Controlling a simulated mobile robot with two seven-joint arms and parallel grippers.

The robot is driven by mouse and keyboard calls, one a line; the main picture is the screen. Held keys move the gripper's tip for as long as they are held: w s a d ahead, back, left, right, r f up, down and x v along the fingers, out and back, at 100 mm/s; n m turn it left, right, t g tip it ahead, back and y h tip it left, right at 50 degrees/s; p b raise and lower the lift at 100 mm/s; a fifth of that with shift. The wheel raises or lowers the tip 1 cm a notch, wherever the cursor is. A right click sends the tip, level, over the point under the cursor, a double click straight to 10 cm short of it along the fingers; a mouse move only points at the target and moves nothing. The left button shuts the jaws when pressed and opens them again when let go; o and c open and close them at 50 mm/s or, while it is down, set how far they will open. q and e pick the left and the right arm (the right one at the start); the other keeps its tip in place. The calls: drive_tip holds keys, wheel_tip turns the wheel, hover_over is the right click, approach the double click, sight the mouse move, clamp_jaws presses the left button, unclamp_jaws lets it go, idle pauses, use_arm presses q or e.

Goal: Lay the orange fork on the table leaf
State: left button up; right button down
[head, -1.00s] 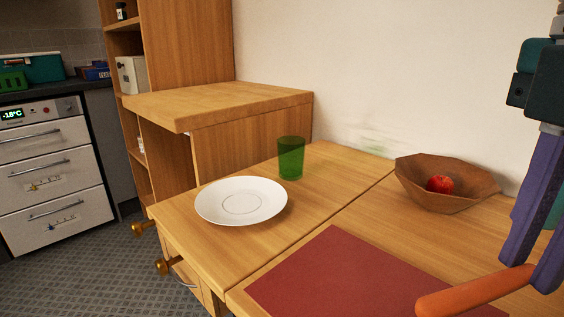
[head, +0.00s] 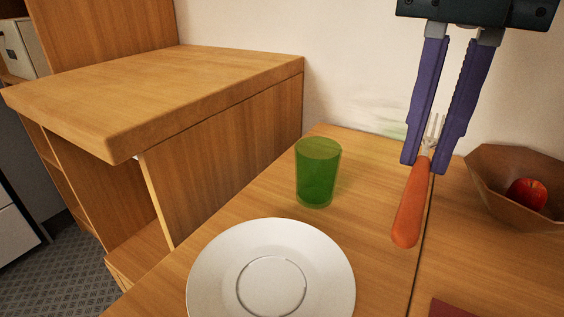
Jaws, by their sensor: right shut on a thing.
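The orange fork (head: 411,205) has an orange handle and metal tines. My right gripper (head: 425,165) is shut on it near the neck, with the tines up between the fingers and the handle slanting down toward me. The handle shows against the table leaf (head: 368,235), just left of the seam. I cannot tell how far above the wood it is. The leaf is the wooden part left of the seam. A white plate (head: 220,275) and a green glass (head: 318,172) stand on it. My left gripper is not in view.
A brown angular bowl (head: 490,185) with a red apple (head: 527,193) stands right of the seam. A corner of a red mat (head: 450,309) shows at the bottom. A higher wooden cabinet (head: 160,85) stands at left. The leaf is bare between the plate, glass and seam.

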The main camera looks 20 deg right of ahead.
sight(427, 163)
drive_tip(key=f+b, duration=0.1)
drive_tip(key=f, duration=0.4)
drive_tip(key=f+b, duration=0.2)
drive_tip(key=f, duration=0.4)
drive_tip(key=shift+s+d, duration=0.1)
drive_tip(key=shift+s, duration=0.1)
wheel_tip(427, 163, down, 6)
drive_tip(key=b, duration=0.2)
drive_tip(key=shift+f+b, duration=0.2)
drive_tip(key=shift+b, duration=0.1)
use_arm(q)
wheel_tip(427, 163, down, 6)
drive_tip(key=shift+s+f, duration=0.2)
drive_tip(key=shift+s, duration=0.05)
use_arm(e)
drive_tip(key=c, duration=0.9)
unclamp_jaws()
drive_tip(key=shift+f, duration=0.1)
use_arm(q)
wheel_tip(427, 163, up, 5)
drive_tip(key=p, duration=0.4)
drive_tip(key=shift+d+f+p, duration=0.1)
drive_tip(key=shift+p, duration=0.3)
use_arm(e)
wheel_tip(427, 163, up, 12)
drive_tip(key=shift+r, duration=0.15)
